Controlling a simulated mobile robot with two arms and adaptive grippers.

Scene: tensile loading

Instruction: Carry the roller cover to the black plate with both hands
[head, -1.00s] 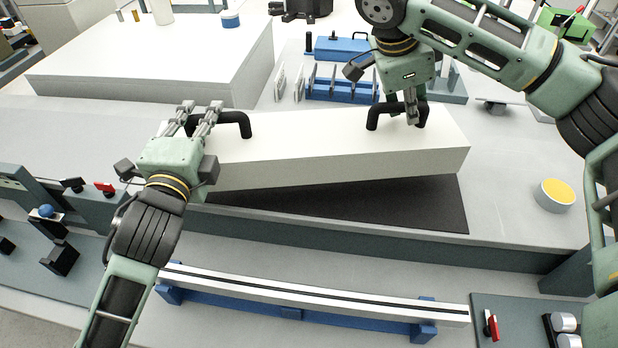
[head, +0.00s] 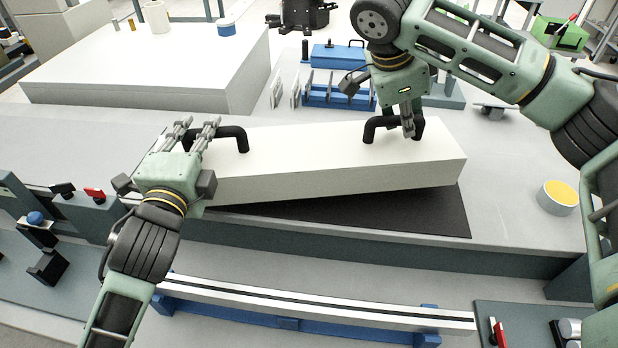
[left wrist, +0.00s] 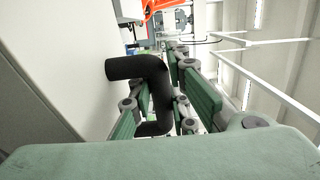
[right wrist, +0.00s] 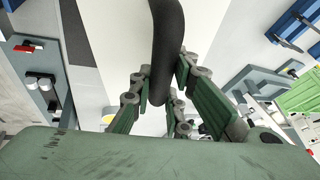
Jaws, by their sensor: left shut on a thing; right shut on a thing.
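The roller cover (head: 330,160) is a long white box with two black handles on top. My left gripper (head: 200,130) is shut on its left handle (head: 236,134), and that black handle also shows between the fingers in the left wrist view (left wrist: 150,75). My right gripper (head: 409,132) is shut on its right handle (head: 371,128), which also shows in the right wrist view (right wrist: 167,40). The black plate (head: 400,212) lies flat on the bench, partly hidden under and behind the cover. The cover sits askew to the plate; any gap below it is hard to judge.
A large white block (head: 140,75) stands at the back left. A blue rack (head: 335,97) with upright parts is behind the cover. A round tin with a yellow top (head: 558,196) stands right of the plate. A blue-footed rail (head: 300,305) lies in front, lower down.

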